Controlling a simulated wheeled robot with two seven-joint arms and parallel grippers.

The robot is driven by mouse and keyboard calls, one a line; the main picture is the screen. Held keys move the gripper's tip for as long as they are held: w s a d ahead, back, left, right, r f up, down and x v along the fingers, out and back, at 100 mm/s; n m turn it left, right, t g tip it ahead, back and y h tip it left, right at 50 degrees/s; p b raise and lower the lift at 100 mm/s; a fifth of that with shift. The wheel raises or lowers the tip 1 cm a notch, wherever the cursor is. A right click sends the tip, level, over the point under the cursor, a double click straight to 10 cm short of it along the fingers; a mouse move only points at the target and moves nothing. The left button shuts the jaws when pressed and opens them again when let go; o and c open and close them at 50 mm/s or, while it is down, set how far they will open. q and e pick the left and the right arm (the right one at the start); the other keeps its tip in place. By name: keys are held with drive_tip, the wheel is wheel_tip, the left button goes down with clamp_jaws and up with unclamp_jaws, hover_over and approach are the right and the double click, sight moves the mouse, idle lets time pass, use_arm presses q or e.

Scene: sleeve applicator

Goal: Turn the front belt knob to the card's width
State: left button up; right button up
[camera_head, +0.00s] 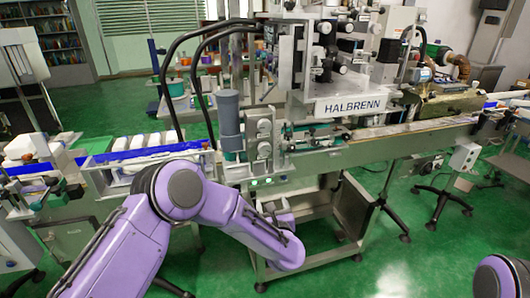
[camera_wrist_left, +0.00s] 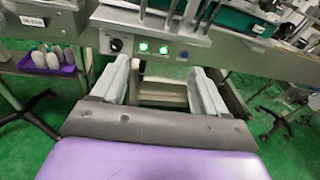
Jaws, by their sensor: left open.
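My left gripper (camera_wrist_left: 160,70) is open and empty in the left wrist view, its two grey fingers spread below the machine's front panel. In the head view my left gripper (camera_head: 281,212) is partly hidden by my own purple arm, low in front of the labelling machine (camera_head: 350,103). I cannot tell which is the front belt knob. No card with a readable width shows. My right gripper is out of view.
A small black dial (camera_wrist_left: 116,44) and lit green buttons (camera_wrist_left: 153,48) are on the panel just beyond the fingers. A conveyor (camera_head: 140,153) with white packs runs left. Open frame legs stand below the machine.

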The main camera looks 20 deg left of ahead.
sight(265, 150)
use_arm(q)
drive_tip(key=w+r+n+y, duration=0.3)
drive_tip(key=w+r+n, duration=0.1)
drive_tip(key=r+n, duration=0.65)
drive_tip(key=p+x, duration=0.1)
drive_tip(key=x, duration=0.2)
drive_tip(key=p+x, duration=0.1)
drive_tip(key=x, duration=0.2)
drive_tip(key=p+x, duration=0.1)
drive_tip(key=x, duration=0.2)
drive_tip(key=shift+w+a+r+p, duration=0.1)
drive_tip(key=shift+w+r+p, duration=0.2)
drive_tip(key=shift+p, duration=0.1)
drive_tip(key=shift+w+a, duration=0.25)
drive_tip(key=shift+w, duration=0.15)
drive_tip(key=shift+c, duration=0.4)
drive_tip(key=c, duration=1)
